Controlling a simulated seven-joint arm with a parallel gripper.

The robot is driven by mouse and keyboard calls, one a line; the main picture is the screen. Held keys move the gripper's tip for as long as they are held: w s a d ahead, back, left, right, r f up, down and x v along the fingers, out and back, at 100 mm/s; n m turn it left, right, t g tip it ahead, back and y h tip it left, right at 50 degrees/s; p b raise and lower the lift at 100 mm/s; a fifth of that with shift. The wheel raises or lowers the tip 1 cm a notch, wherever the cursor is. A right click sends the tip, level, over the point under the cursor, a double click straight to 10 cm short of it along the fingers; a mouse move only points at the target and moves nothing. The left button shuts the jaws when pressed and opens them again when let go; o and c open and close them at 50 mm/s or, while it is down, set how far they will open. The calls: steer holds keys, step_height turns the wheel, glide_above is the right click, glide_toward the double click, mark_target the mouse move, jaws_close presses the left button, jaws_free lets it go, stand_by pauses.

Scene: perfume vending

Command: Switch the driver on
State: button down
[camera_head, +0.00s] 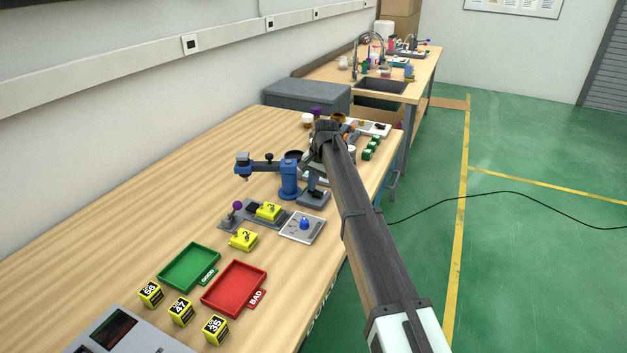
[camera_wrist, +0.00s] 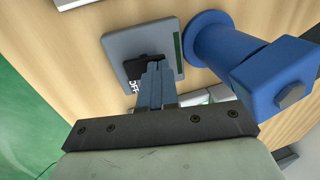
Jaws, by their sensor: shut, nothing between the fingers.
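A small grey switch box (camera_wrist: 120,45) with a black rocker switch (camera_wrist: 138,66) lies under my fingers in the wrist view. White lettering, which looks like "OFF", shows beside the switch. My gripper (camera_wrist: 154,66) is shut and empty, its fingertips over or at the black switch; I cannot tell if they touch it. The blue stand (camera_wrist: 245,60) rises close to the right of the box. In the head view, the blue stand (camera_head: 289,178) holds a jointed arm reaching left, and a grey box (camera_head: 312,198) sits to its right. My arm hides most of my gripper there.
Yellow blocks (camera_head: 243,239), a metal plate with a blue knob (camera_head: 302,228), a green tray (camera_head: 190,267) and a red tray (camera_head: 234,288) lie nearer on the wooden table. Small green items (camera_head: 371,147) and a grey bin (camera_head: 306,95) are farther back. The table's left side is clear.

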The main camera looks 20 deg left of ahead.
steer(key=shift+a+f, duration=0.2)
steer(key=shift+f, duration=0.1)
steer(key=shift+d, duration=0.2)
steer(key=shift+d+r, duration=0.1)
steer(key=shift+d, duration=0.6)
steer(key=shift+r, duration=0.1)
steer(key=v, duration=1.4)
